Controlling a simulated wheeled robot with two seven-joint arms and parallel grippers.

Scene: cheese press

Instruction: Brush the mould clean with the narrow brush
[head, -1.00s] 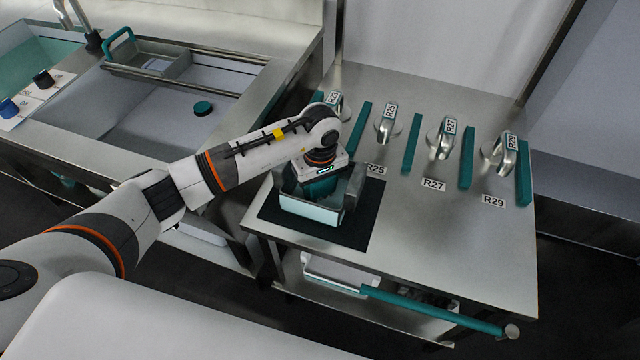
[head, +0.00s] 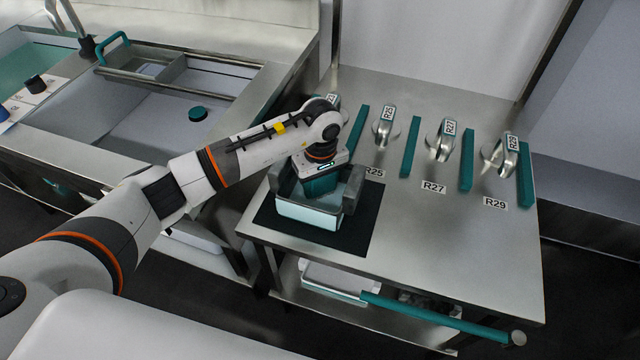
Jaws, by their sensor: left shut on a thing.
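The mould (head: 308,215) is an open box with pale, teal-tinted walls. It sits on a black mat (head: 355,235) at the table's near left corner, between grey upright pieces (head: 353,188). My left gripper (head: 320,186) points down into the mould's opening from above, with a teal part under the wrist. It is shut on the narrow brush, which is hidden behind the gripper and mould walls. Whether the bristles touch the inside cannot be seen. My right gripper is not in view.
Metal handled tools (head: 443,140) stand between teal dividers (head: 467,158) at the table's back, labelled R25 to R29. A sink (head: 150,115) with a teal puck (head: 198,114) lies left. A teal bar (head: 435,317) runs below the front edge. The table's right front is clear.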

